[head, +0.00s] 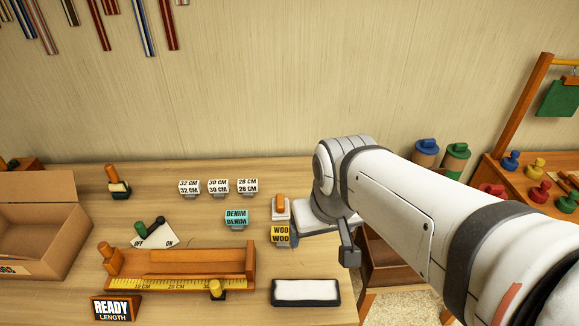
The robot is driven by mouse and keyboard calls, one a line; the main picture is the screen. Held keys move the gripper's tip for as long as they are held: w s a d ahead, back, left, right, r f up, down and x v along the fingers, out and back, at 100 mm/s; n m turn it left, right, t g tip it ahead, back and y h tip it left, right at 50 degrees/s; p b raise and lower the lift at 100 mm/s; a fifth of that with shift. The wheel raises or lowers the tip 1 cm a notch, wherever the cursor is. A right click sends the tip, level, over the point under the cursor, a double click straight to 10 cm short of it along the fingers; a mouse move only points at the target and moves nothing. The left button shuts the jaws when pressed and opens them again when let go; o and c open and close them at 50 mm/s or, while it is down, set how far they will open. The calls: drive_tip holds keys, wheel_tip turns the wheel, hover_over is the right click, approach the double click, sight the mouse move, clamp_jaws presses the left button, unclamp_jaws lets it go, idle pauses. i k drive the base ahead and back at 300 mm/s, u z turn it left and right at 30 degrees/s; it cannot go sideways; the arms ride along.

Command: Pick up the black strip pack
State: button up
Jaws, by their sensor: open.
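I cannot make out a thing that is surely the black strip pack. A flat black-edged piece with a white top (306,292) lies at the front right of the wooden bench (215,218); I cannot tell whether it is a pack or a tray. My gripper (347,256) is partly in view at the bench's right edge, above and right of that piece and apart from it. One dark finger shows, with nothing seen held; the rest is hidden by my arm.
A cardboard box (52,190) stands at the left. A measuring jig (180,268), a READY LENGTH sign (115,309), a DENIM block (237,218), a yellow block (281,236) and an orange-handled piece (281,207) stand on the bench. Coloured strips (144,27) hang on the wall.

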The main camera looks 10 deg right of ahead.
sight(286, 292)
drive_tip(key=z, duration=0.2)
drive_tip(key=k, duration=1.6)
drive_tip(key=z, duration=0.65)
drive_tip(key=i, duration=1)
